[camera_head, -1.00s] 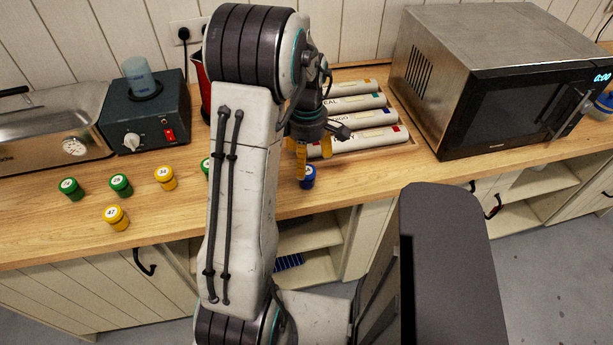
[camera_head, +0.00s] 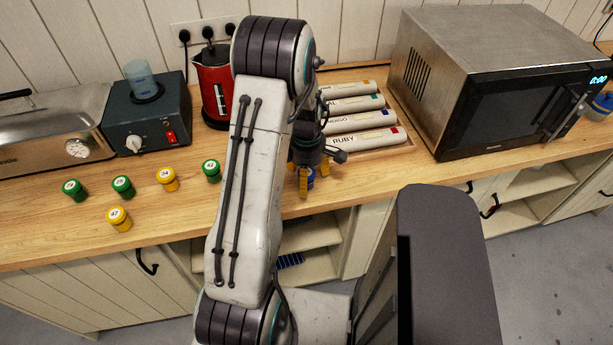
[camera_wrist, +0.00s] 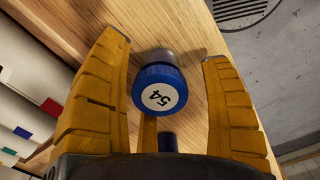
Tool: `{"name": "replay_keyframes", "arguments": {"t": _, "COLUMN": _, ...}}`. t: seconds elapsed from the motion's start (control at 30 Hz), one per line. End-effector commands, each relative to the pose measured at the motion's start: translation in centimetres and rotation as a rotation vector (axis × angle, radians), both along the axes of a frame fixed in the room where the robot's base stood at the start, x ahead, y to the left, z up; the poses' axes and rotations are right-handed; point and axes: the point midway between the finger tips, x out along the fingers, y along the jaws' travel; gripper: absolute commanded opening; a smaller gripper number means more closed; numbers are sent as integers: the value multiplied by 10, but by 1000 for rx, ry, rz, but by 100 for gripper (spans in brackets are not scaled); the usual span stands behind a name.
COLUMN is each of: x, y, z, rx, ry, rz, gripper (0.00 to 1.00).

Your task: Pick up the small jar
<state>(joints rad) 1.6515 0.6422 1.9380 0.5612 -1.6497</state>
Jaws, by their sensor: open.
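The small jar with a blue lid (camera_wrist: 160,88) stands on the wooden counter in the wrist view, its white label reading 54. My gripper (camera_wrist: 165,75) is open, with one yellow finger on each side of the jar and a visible gap to each. In the head view, my gripper (camera_head: 305,186) points down at the counter's front part, and a bit of the blue jar (camera_head: 310,178) shows between the yellow fingers. The rest of the jar is hidden there by the fingers.
Green-lidded jars (camera_head: 123,186) and yellow-lidded jars (camera_head: 168,179) stand to the left. A red kettle (camera_head: 216,90) is behind my arm. Labelled rolls (camera_head: 368,137) lie in a tray behind the gripper. A microwave (camera_head: 500,75) stands right. The counter's front edge is close.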

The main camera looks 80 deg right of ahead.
Motion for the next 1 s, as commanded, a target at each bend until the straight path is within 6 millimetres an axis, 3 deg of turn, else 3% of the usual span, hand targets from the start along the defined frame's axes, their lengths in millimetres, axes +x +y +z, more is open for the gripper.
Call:
{"name": "replay_keyframes", "arguments": {"t": 0.27, "x": 0, "y": 0, "z": -2, "rx": 0, "ry": 0, "rz": 0, "gripper": 74}}
{"name": "replay_keyframes", "arguments": {"t": 1.0, "x": 0, "y": 0, "z": -1, "rx": 0, "ry": 0, "rz": 0, "gripper": 8}}
